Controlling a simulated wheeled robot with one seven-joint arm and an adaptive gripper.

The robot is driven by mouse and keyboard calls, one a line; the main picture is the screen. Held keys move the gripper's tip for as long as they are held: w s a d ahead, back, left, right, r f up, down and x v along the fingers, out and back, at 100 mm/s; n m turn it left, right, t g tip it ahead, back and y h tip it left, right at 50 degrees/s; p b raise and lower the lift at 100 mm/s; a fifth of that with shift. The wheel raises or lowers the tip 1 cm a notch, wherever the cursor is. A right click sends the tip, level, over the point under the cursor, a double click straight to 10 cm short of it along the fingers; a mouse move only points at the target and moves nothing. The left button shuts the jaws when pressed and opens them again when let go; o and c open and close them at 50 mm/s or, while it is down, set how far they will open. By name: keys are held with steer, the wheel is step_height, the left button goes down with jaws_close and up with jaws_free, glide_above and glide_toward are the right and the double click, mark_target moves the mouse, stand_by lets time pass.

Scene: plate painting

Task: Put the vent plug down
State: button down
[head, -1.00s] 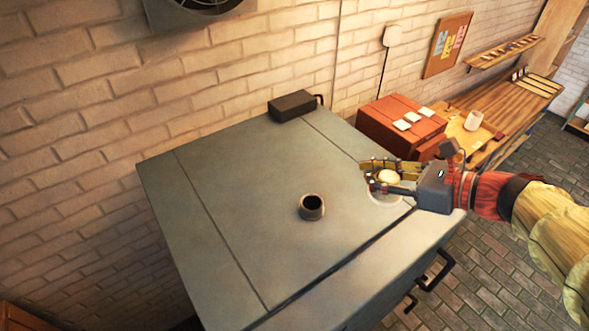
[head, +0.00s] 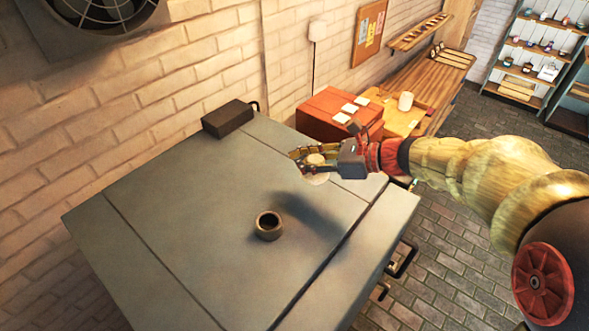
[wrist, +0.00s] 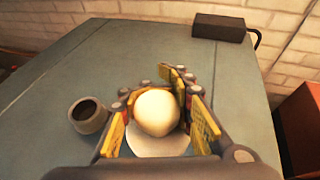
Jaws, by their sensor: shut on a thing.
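The vent plug (wrist: 157,112) is a cream rounded knob with a paler, disc-like part below it. It also shows in the head view (head: 315,160). My gripper (head: 308,159) is shut on it, with yellow-padded fingers around the knob. The short round vent collar (head: 268,225), with a dark open hole, stands on the top. It lies left of the plug in the wrist view (wrist: 89,115). The plug's underside is hidden.
A dark block (head: 228,118) sits at the back edge of the top by the brick wall. A red-brown box (head: 338,113) with pale tiles stands beyond it, beside a wooden bench (head: 440,78). The left and front of the top are clear.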

steer(key=shift+w+a+f, duration=0.25)
steer(key=shift+w+f, duration=0.5)
steer(key=shift+f, duration=0.2)
steer(key=f, duration=0.3)
steer(key=shift+w+f, duration=0.1)
steer(key=shift+w, duration=0.25)
steer(key=shift+s+f, duration=0.1)
steer(key=shift+f, duration=0.1)
steer(key=shift+f, duration=0.15)
steer(key=c, duration=1.5)
jaws_free()
steer(key=shift+o, duration=0.5)
